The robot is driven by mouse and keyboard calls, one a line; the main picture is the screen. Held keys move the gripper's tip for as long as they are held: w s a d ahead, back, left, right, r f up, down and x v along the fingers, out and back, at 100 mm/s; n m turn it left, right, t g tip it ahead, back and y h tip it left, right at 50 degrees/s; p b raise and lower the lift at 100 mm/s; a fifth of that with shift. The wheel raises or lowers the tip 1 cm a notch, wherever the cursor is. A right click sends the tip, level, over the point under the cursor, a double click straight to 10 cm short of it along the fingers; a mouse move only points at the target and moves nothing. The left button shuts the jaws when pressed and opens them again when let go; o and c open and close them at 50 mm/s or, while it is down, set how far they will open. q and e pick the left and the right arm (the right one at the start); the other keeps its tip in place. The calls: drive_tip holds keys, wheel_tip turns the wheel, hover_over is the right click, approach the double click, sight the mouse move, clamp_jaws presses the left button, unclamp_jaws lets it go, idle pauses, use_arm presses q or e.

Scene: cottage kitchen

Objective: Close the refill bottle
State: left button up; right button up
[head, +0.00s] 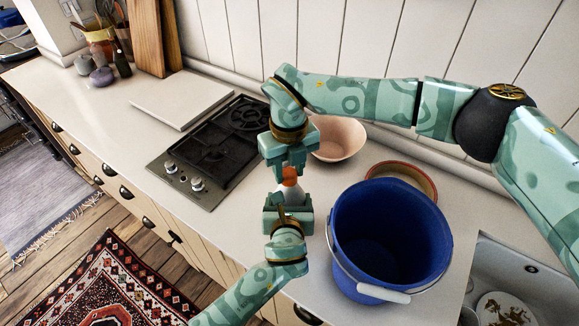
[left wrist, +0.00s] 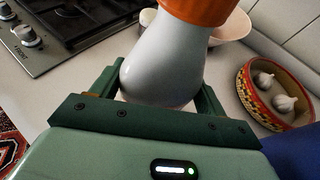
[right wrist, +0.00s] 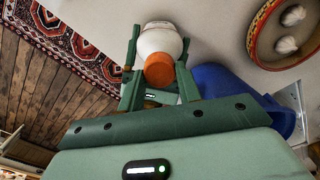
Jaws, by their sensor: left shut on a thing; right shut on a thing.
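The refill bottle (left wrist: 165,62) is white and rounded, and stands over the counter with an orange cap (left wrist: 200,8) at its top. My left gripper (head: 288,208) is shut on the bottle's white body, one finger on each side in the left wrist view. My right gripper (head: 290,166) points down from above and is shut on the orange cap, which shows as a small orange patch (head: 290,174) in the head view. The cap meets the white body in the left wrist view. The right wrist view (right wrist: 158,70) shows orange between the fingers; the thread is hidden.
A blue bucket (head: 345,225) with a white handle stands close right of the bottle. A pink bowl (head: 338,140) and a red-rimmed bowl (left wrist: 244,88) with garlic bulbs are behind. A gas hob (head: 200,152) lies left, a sink (head: 500,265) right. The counter's front edge is near.

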drive_tip(key=m, duration=0.6)
drive_tip(key=shift+a, duration=0.1)
drive_tip(key=m, duration=0.7)
drive_tip(key=shift+w, duration=0.1)
drive_tip(key=m, duration=0.6)
drive_tip(key=shift+m, duration=0.3)
drive_tip(key=m, duration=0.9)
drive_tip(key=shift+w+m, duration=0.1)
drive_tip(key=shift+m, duration=0.2)
drive_tip(key=m, duration=0.4)
drive_tip(key=shift+a+f, duration=0.1)
drive_tip(key=shift+m, duration=0.9)
